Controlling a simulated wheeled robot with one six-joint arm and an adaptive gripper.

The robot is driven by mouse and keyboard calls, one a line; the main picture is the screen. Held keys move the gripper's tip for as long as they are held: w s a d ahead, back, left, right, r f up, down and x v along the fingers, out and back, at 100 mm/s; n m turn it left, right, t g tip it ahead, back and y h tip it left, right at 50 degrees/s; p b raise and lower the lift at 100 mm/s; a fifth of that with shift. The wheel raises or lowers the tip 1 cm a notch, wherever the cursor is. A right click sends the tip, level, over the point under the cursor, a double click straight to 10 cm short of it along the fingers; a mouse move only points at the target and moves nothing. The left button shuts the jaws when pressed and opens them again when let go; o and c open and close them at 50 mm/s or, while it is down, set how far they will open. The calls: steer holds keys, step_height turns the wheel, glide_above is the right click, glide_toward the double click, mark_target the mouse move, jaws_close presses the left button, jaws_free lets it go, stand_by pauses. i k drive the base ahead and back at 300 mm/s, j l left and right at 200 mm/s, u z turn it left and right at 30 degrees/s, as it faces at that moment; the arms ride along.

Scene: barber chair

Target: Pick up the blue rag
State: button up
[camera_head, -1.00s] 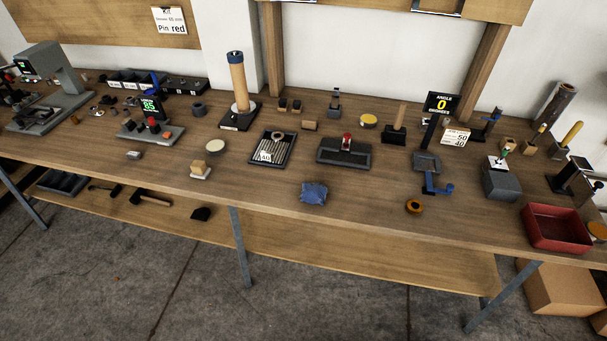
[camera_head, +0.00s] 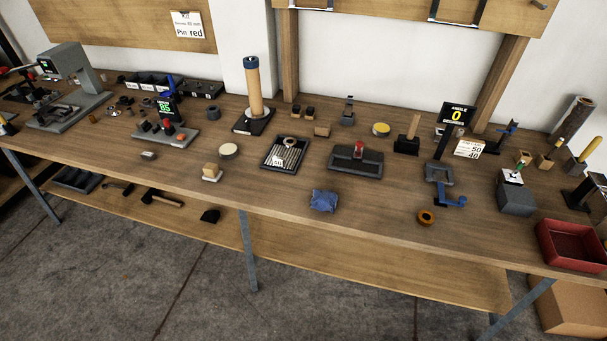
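The blue rag (camera_head: 324,201) lies crumpled on the wooden workbench (camera_head: 390,222), close to its front edge and near the middle of the view. Nothing covers it. My gripper is not in view, and no part of my arm shows.
Behind the rag are a dark tray with rods (camera_head: 282,153) and a dark fixture with a red knob (camera_head: 355,161). A red bin (camera_head: 572,246) is at far right. Bare wood surrounds the rag.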

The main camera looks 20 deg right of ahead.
mark_target(324, 200)
steer(key=k+l+z, duration=0.1)
steer(key=k+z, duration=0.15)
steer(key=z, duration=0.25)
steer(key=k+l+z, duration=0.15)
steer(key=z, duration=0.35)
steer(key=k, duration=0.05)
